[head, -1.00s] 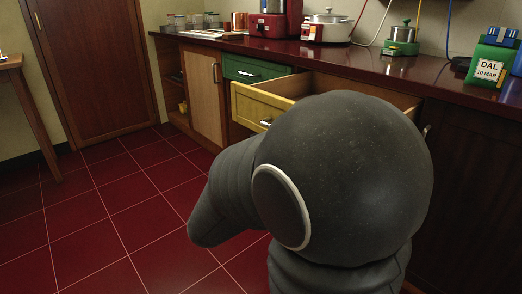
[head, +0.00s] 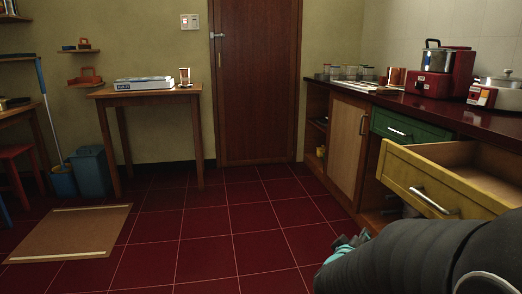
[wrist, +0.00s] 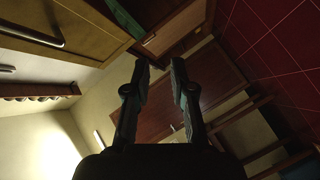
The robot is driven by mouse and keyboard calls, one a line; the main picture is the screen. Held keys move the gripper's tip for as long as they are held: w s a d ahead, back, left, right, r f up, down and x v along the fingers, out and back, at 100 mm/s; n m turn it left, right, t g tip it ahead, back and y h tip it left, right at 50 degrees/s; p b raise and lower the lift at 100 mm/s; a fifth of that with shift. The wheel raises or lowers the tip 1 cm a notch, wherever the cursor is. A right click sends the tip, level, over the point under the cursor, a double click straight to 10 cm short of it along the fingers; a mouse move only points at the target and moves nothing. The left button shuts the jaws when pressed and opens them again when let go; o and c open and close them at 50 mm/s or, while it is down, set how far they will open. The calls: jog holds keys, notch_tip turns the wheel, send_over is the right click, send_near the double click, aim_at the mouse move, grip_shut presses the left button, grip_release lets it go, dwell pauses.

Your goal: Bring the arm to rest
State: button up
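My gripper (wrist: 160,85) shows in the wrist view with its two dark fingers apart and nothing between them. Beyond the fingers are the brown door and the wall, seen tilted. In the head view my arm comes in at the lower right, and a small teal part near its end (head: 345,247) shows low in front of the counter. The fingertips cannot be made out there. The yellow drawer (head: 432,178) is pulled open close to my arm; it also shows at the upper left of the wrist view (wrist: 85,30).
The counter (head: 440,110) carries a red appliance (head: 443,88), a white cooker (head: 497,95) and several jars. A wooden table (head: 150,92), a blue bin (head: 90,172) and a brown mat (head: 70,233) are at left. The red tiled floor (head: 220,230) in the middle is clear.

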jog(key=a+f+m+g+y, duration=0.1)
jog(key=a+f+y, duration=0.3)
jog(key=a+y, duration=0.3)
jog(key=s+a+m+g+y+p, duration=0.1)
jog(key=s+a+m+g+y, duration=0.2)
jog(key=s+a, duration=0.45)
jog(key=s+d+r+g+p, duration=0.1)
jog(key=s+d+r, duration=0.1)
jog(key=s+r, duration=0.3)
jog(key=s+d+r+g+h+p, duration=0.1)
jog(key=s+r, duration=0.4)
jog(key=s, duration=0.7)
jog(key=shift+s+d+r+m+g+p, duration=0.25)
jog(key=shift+d+m+g+p, duration=0.05)
jog(key=shift+d+g+p, duration=0.45)
